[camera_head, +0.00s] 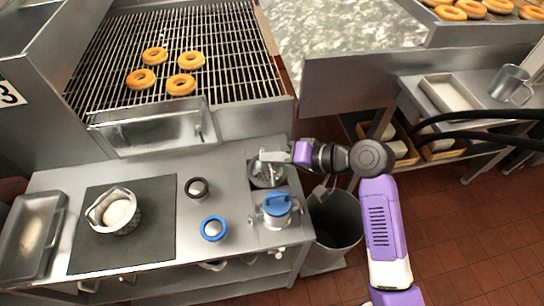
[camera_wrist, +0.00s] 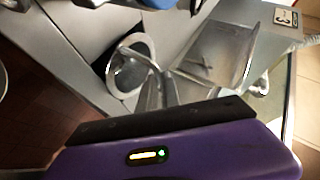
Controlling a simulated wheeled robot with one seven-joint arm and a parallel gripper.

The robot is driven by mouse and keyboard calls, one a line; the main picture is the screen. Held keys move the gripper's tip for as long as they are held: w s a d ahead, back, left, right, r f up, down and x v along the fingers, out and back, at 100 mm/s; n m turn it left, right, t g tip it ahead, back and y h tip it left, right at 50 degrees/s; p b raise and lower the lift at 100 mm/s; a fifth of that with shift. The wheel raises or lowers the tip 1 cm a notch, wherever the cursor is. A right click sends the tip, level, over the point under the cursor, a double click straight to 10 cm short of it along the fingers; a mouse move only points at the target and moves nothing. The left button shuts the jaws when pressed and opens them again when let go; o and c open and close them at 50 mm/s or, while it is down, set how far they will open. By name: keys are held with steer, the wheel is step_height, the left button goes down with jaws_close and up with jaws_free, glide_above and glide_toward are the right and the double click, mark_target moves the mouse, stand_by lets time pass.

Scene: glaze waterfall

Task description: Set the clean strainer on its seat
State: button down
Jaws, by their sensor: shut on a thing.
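My gripper (camera_head: 280,156) reaches in from the right over the right end of the steel counter. In the wrist view my gripper (camera_wrist: 160,92) has its fingers close together at the edge of a shiny round metal piece, which looks like the strainer (camera_wrist: 122,74). In the head view the strainer (camera_head: 266,178) shows just below the fingers, partly hidden by them. It is over or in a round, pale-rimmed opening (camera_wrist: 147,44), which looks like the seat. I cannot tell whether it rests there or hangs slightly above.
A blue-topped metal housing (camera_head: 277,205) stands close in front of the strainer. A dark mat (camera_head: 155,245) bears a basket with white contents (camera_head: 116,212). A grey bin (camera_head: 335,220) stands right.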

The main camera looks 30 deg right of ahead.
steer(key=shift+f, duration=0.35)
steer(key=c, duration=1.5)
jaws_free()
steer(key=v, duration=0.6)
steer(key=shift+s+d+r, duration=0.2)
steer(key=shift+s+d, duration=0.05)
steer(key=shift+d, duration=0.05)
steer(key=shift+s+d+r, duration=0.15)
steer(key=shift+s+r, duration=0.2)
step_height(320, 180, up, 10)
steer(key=p, duration=1)
steer(key=shift+f+p, duration=0.1)
steer(key=shift+p, duration=0.3)
